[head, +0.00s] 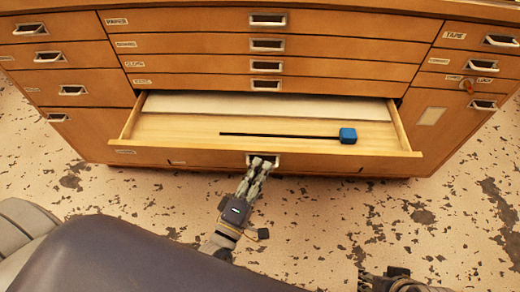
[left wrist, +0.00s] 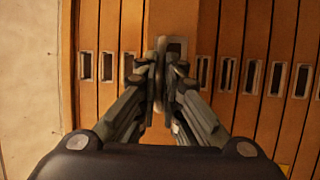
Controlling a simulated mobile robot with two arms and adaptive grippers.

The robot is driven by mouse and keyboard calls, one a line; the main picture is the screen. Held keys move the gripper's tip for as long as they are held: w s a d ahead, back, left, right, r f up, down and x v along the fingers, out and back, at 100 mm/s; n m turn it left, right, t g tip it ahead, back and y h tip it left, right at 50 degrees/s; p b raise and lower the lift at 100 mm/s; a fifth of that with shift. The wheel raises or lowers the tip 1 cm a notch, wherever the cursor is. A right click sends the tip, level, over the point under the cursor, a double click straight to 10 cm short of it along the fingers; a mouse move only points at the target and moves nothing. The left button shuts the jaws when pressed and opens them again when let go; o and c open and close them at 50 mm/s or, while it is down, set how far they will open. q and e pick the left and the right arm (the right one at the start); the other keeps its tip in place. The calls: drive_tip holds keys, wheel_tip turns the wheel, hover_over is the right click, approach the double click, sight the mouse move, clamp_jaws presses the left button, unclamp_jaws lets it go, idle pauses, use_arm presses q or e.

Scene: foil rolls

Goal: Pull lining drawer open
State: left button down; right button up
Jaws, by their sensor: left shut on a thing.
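The bottom middle drawer (head: 190,157) of the wooden cabinet is pulled out in the head view, its inside showing. I cannot read its label. A white sheet or liner (head: 260,106) lies at the back of it. The left wrist view also shows the gripper (left wrist: 160,75) closed at the handle (left wrist: 174,46). My right gripper shows only partly at the bottom edge of the head view.
Several shut drawers with metal pulls (head: 268,20) are above and to the sides. A cupboard door (head: 440,125) at right has a pale label; a small orange-brown item (head: 467,85) is above it. The worn, speckled floor (head: 330,220) in front is clear.

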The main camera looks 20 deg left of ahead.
use_arm(q)
drive_tip(key=shift+s+d, duration=0.2)
drive_tip(key=shift+s, duration=0.45)
drive_tip(key=shift+s+d, duration=0.15)
drive_tip(key=shift+s, duration=0.45)
drive_tip(key=c, duration=1.8)
unclamp_jaws()
drive_tip(key=shift+o, duration=0.2)
drive_tip(key=shift+s, duration=0.1)
drive_tip(key=s+a+f, duration=0.1)
drive_tip(key=s+f, duration=0.1)
drive_tip(key=s, duration=0.9)
drive_tip(key=shift+s+a, duration=0.2)
drive_tip(key=shift+s, duration=0.1)
